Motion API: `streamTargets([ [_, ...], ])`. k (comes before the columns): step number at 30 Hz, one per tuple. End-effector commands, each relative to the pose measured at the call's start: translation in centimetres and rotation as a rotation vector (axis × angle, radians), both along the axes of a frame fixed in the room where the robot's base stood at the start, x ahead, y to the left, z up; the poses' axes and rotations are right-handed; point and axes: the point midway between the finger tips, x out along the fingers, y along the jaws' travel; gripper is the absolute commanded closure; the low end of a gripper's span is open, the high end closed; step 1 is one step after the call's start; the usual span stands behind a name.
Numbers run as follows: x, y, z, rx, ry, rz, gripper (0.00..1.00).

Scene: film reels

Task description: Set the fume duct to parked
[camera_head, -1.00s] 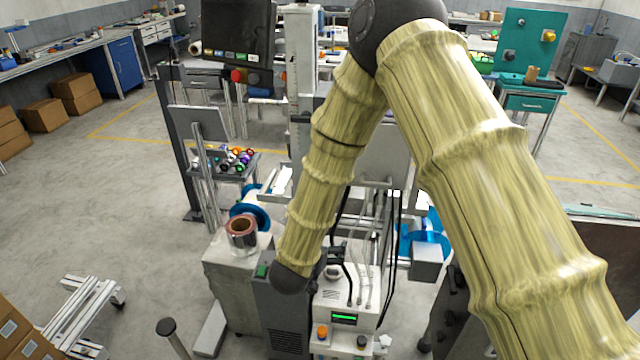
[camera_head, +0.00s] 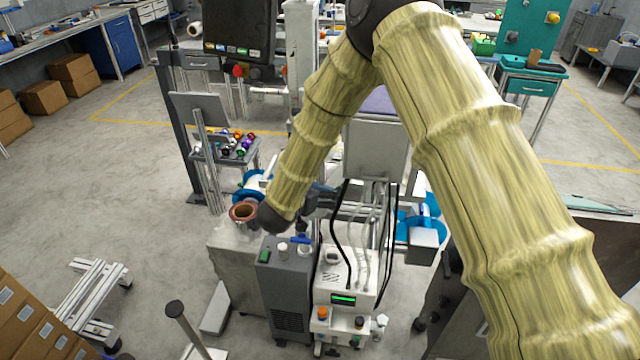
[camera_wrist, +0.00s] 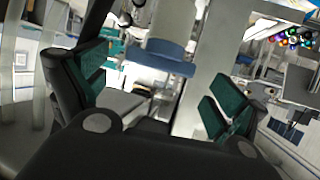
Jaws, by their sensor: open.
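I cannot tell for certain which part is the fume duct. A dark grey cabinet (camera_head: 285,285) stands low in the middle of the head view, with pale fittings and a blue handle (camera_head: 300,240) on top. Pale curved tubes (camera_wrist: 25,95) show at the left of the wrist view. My gripper (camera_wrist: 157,88) is open in the wrist view, its green-padded fingers wide apart with nothing held. A blue part (camera_wrist: 165,55) and a pale upright (camera_wrist: 200,85) show beyond the fingers.
A white control box (camera_head: 343,285) with a green display stands right of the cabinet. A copper-coloured reel core (camera_head: 243,212) sits on a grey stand to its left. A dark screen (camera_head: 240,30) hangs behind. Cardboard boxes (camera_head: 40,325) and an aluminium frame (camera_head: 90,290) are at left; floor between is open.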

Motion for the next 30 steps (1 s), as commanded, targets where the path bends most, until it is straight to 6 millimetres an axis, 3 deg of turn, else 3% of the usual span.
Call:
streamTargets([
  [6, 1.4, -0.9, -0.7, 0.002, 0.001, 0.0, 0.04],
  [17, 1.7, -1.1, -0.9, 0.001, 0.001, 0.001, 0.04],
  [27, 1.7, -1.1, -0.9, 0.001, 0.001, 0.001, 0.64],
  [30, 1.7, -1.1, -0.9, 0.0, 0.001, -0.001, 0.68],
])
